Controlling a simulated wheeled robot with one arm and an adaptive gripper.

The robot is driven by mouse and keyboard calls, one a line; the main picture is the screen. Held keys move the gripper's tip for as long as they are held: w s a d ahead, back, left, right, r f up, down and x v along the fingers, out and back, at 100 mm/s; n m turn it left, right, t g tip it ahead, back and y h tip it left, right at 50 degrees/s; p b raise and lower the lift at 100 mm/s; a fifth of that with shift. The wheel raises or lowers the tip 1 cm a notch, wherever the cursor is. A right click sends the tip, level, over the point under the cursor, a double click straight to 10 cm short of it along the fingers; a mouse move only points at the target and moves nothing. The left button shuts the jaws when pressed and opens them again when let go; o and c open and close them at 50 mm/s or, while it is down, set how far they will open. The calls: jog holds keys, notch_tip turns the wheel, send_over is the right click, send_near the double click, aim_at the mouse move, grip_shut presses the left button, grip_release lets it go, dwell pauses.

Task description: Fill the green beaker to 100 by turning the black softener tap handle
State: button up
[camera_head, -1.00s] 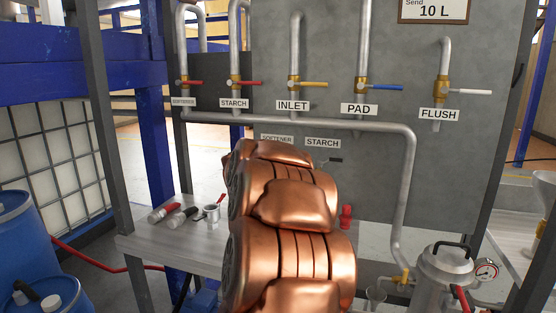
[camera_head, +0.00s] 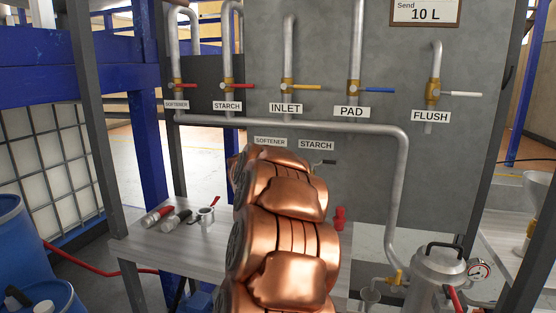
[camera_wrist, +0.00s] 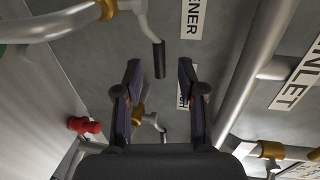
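In the wrist view my gripper (camera_wrist: 160,72) is open and empty, with its two dark fingers apart. A black tap handle (camera_wrist: 159,60) on a bent metal lever lies between the fingertips in the picture, with clear gaps on both sides; I cannot tell its depth. A label ending in "ENER" (camera_wrist: 192,18) is beside it. In the head view the small SOFTENER label (camera_head: 270,141) shows, but my copper-coloured arm hides the softener tap and my gripper. The green beaker is not clearly visible; only a green sliver (camera_wrist: 3,49) shows at the wrist view's left edge.
A second black handle (camera_head: 326,162) is below the STARCH label (camera_head: 316,146). A pipe (camera_head: 330,126) crosses above. The table (camera_head: 150,246) holds a metal cup (camera_head: 206,215) and a red object (camera_head: 339,218). A lidded metal pot (camera_head: 437,271) stands at right.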

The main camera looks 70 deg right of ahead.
jog(key=shift+x, duration=1.45)
grip_shut()
jog(key=shift+f, duration=0.1)
dwell(0.5)
